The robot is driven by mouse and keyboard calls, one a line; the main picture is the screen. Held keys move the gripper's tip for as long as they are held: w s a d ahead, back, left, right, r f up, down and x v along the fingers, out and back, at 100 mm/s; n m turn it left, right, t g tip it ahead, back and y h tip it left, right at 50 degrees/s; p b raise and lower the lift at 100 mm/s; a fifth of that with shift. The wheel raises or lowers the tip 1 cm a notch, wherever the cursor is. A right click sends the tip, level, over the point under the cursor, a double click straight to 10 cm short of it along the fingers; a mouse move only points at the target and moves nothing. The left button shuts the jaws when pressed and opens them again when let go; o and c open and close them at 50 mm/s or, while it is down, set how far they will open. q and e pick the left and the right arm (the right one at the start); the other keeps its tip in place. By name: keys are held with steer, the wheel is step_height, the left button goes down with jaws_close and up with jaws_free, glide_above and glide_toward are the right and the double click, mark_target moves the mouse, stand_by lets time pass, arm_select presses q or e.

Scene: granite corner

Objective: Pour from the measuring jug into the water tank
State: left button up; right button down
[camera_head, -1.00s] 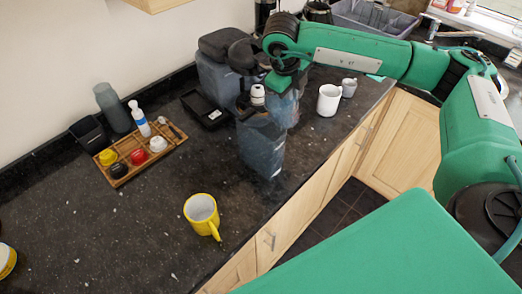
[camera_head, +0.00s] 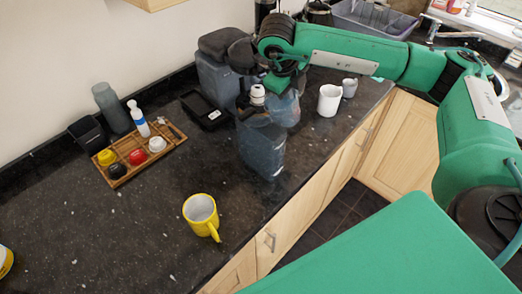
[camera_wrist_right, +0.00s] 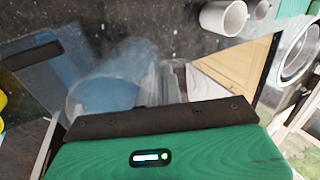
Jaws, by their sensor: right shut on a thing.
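The measuring jug (camera_head: 286,108) is clear and bluish. My right gripper (camera_head: 268,86) is shut on it and holds it tilted above the counter, behind and to the right of the water tank's top. The water tank (camera_head: 262,152) is a tall, clear blue-grey box standing upright on the counter. In the right wrist view the jug (camera_wrist_right: 112,88) is just beyond my gripper, and the tank (camera_wrist_right: 62,72) shows at its left. The jug's mouth and the tank's opening overlap in view, so I cannot tell whether liquid is flowing. My left gripper is not in view.
A yellow mug (camera_head: 201,211) stands in front. A wooden tray (camera_head: 128,168) holds several small items at the left. A dark machine (camera_head: 216,72) with a drip tray (camera_head: 205,112) is behind the tank. A white mug (camera_head: 329,100) stands to the right. The counter's front edge is close.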

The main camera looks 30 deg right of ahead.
stand_by(0.7)
steer(key=shift+r+h+b, duration=0.1)
steer(key=shift+h+b, duration=0.2)
steer(key=shift+b, duration=0.15)
stand_by(0.5)
steer(key=shift+r+b, duration=0.1)
steer(key=shift+b, duration=0.25)
steer(key=shift+r+t+h, duration=0.1)
steer(key=shift+t+h, duration=0.2)
steer(key=shift+h, duration=0.1)
steer(key=shift+r, duration=0.15)
steer(key=shift+r+h+p, duration=0.15)
steer(key=shift+h+p, duration=0.15)
steer(key=shift+p, duration=0.3)
stand_by(0.6)
